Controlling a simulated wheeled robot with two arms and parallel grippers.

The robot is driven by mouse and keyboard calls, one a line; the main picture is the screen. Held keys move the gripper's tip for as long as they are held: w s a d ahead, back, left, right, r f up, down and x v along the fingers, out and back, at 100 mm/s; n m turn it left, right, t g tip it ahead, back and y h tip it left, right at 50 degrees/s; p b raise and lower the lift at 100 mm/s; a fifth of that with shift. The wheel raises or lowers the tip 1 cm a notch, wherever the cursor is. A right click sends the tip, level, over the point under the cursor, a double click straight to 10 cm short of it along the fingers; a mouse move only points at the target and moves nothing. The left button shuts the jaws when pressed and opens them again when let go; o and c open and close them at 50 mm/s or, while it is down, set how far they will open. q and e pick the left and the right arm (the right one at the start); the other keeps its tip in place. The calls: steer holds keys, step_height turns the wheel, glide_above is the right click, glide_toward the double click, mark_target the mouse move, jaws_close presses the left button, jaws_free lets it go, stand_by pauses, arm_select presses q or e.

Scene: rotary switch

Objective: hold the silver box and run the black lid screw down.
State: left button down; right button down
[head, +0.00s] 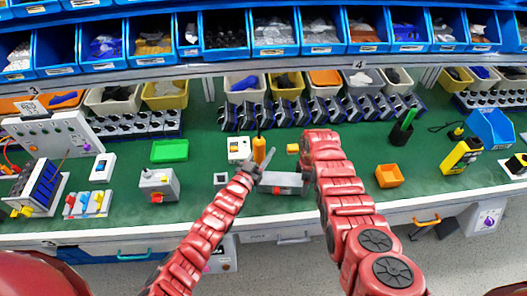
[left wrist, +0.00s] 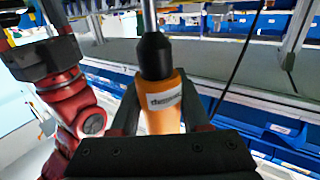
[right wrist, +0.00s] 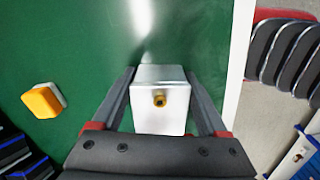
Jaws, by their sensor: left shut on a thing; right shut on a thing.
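The silver box (head: 282,183) sits near the front of the green bench in the head view. In the right wrist view the silver box (right wrist: 161,92), with a brass fitting on its near face, is between the fingers of my right gripper (right wrist: 160,82), which is shut on it. My left gripper (head: 254,168) is shut on the orange handle of a screwdriver (head: 259,150), held upright beside the box's left end. The left wrist view shows the orange handle (left wrist: 163,105), its black collar and metal shaft between the fingers. I cannot make out the black lid screw.
A white device (head: 239,149) stands just behind my left gripper. Rows of parts bins line the back.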

arm_select(q)
steer(key=shift+f, duration=0.65)
stand_by(0.9)
steer(key=shift+r, duration=2.25)
steer(key=f, duration=0.3)
steer(key=shift+w+f, duration=0.1)
steer(key=shift+w, duration=0.3)
steer(key=c, duration=1.1)
jaws_free()
jaws_close()
